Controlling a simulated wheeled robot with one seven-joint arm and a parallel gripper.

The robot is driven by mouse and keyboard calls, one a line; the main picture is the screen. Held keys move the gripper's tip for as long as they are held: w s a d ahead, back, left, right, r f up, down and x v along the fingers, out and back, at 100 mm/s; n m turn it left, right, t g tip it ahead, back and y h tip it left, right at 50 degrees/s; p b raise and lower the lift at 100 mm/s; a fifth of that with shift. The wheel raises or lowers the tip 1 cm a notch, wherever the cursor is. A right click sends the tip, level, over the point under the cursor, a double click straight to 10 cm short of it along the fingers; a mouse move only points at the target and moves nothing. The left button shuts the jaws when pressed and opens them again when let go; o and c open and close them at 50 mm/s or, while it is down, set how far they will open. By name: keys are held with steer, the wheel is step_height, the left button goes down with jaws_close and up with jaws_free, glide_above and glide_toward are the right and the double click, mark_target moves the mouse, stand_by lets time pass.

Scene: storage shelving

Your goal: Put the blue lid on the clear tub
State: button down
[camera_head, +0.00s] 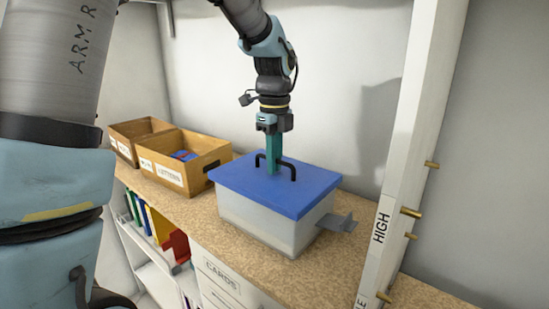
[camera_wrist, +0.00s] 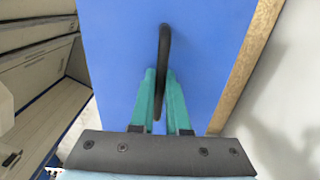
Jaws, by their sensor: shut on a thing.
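The blue lid (camera_head: 302,186) lies on top of the clear tub (camera_head: 265,222), covering its opening in the head view. I cannot tell whether it is fully seated all around. The tub stands on the speckled shelf top. A black handle (camera_head: 291,168) arches up from the middle of the lid. My gripper (camera_head: 272,168) points straight down with its teal fingers shut on this handle. In the wrist view, the fingers (camera_wrist: 165,98) stand on both sides of the black handle, with the blue lid (camera_wrist: 205,40) filling the middle.
Two cardboard boxes (camera_head: 192,182) stand to the left of the tub. A grey metal bracket (camera_head: 338,222) juts out by the tub's right side. A white upright marked HIGH (camera_head: 381,225) with brass pegs rises at the right. The wall is close behind.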

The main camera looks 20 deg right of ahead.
steer(key=shift+f, duration=0.7)
steer(key=c, duration=0.8)
jaws_free()
steer(key=shift+r+b, duration=0.1)
steer(key=shift+b, duration=0.2)
step_height(320, 180, up, 11)
steer(key=shift+f+b, duration=0.15)
steer(key=shift+b, duration=0.75)
steer(key=shift+f, duration=0.1)
